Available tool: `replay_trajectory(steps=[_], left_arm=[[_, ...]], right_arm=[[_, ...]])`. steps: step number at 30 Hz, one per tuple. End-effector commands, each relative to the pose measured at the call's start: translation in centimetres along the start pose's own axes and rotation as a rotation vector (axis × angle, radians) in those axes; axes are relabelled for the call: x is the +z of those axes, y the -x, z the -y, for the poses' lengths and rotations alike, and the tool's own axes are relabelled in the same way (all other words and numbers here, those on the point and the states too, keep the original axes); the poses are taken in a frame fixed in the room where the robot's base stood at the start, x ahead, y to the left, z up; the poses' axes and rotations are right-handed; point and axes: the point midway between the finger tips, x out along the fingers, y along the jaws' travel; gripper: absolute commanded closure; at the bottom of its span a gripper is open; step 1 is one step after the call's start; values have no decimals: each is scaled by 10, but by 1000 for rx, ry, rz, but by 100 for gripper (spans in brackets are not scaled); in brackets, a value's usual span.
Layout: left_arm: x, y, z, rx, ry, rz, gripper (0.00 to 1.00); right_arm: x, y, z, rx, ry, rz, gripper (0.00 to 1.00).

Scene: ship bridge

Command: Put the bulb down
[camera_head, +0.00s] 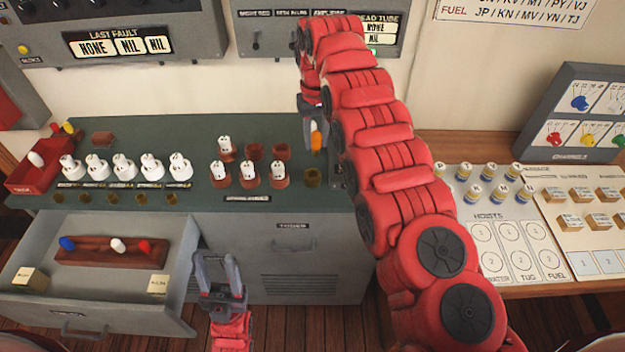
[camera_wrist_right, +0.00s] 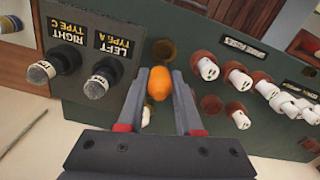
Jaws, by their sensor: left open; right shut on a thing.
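The orange bulb (camera_head: 316,136) is in my right gripper (camera_head: 313,112), over the right part of the green counter (camera_head: 270,130). The right wrist view shows the bulb (camera_wrist_right: 158,83) between the two fingers of the right gripper (camera_wrist_right: 160,88). Its lower end is hidden there. A brass socket (camera_head: 312,177) is in the counter just in front of the bulb; a brass socket (camera_wrist_right: 163,50) shows beyond the bulb in the wrist view. I cannot tell the height of the bulb above the counter. My left gripper (camera_head: 219,280) is open and empty, in front of the cabinet.
An open drawer (camera_head: 125,308) at lower left holds a rack with blue, white and red bulbs. A red tray (camera_head: 30,178) sits at far left. A side table (camera_head: 470,150) is at right.

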Motion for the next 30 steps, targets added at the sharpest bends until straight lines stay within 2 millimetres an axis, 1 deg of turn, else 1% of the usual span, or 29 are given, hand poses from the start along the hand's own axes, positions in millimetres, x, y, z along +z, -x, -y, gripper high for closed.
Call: replay_trajectory(steps=[1,30], left_arm=[[0,1,0,0,0,0,50],[0,1,0,0,0,0,50]], right_arm=[[0,-2,5,0,14,-1,100],[2,-3,11,1,41,-1,100]])
